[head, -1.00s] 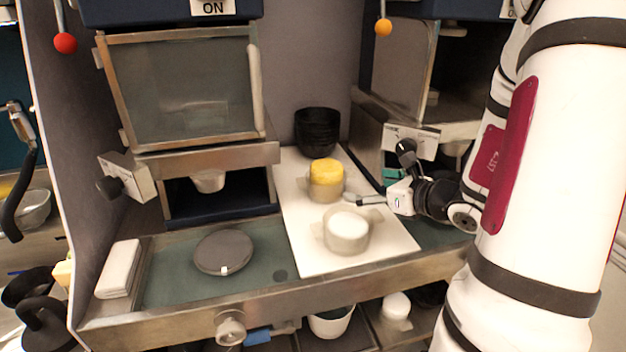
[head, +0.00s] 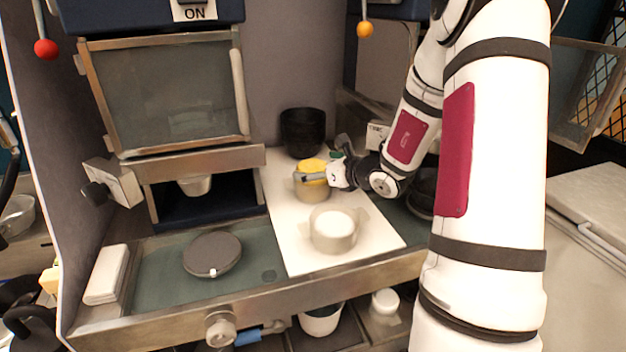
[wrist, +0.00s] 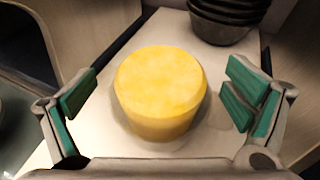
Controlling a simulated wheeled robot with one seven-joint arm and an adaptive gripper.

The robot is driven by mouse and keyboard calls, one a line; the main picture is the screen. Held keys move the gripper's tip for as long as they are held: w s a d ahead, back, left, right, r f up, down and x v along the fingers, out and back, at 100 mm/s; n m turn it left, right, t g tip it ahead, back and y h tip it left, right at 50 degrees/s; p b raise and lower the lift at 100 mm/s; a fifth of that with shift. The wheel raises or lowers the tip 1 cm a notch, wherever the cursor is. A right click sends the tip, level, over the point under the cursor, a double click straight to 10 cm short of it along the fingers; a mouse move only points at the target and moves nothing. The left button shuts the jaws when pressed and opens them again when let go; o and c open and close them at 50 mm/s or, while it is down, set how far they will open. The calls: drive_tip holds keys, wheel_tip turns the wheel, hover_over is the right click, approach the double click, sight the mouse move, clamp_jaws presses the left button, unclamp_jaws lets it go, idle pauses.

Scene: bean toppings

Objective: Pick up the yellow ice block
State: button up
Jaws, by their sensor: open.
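The yellow ice block (head: 313,165) stands in a pale, see-through cup (head: 311,189) on the white board (head: 284,223). In the wrist view the yellow block (wrist: 160,82) is a short upright cylinder with a flat round top, centred between my fingers. My gripper (wrist: 160,105) is open, with green pads to the left and right of the block and a gap on each side. In the head view my gripper (head: 322,176) is at the block from the right, and its fingers partly hide the block and cup.
A second clear cup (head: 333,242) holding a white block (head: 334,224) stands nearer the front of the board. Stacked black bowls (head: 302,132) stand behind the yellow block. A dark round lid (head: 212,254) lies to the left. Machine housings flank the board.

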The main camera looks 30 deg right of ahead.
drive_tip(key=shift+w, duration=0.15)
drive_tip(key=c, duration=1.7)
drive_tip(key=shift+r, duration=0.15)
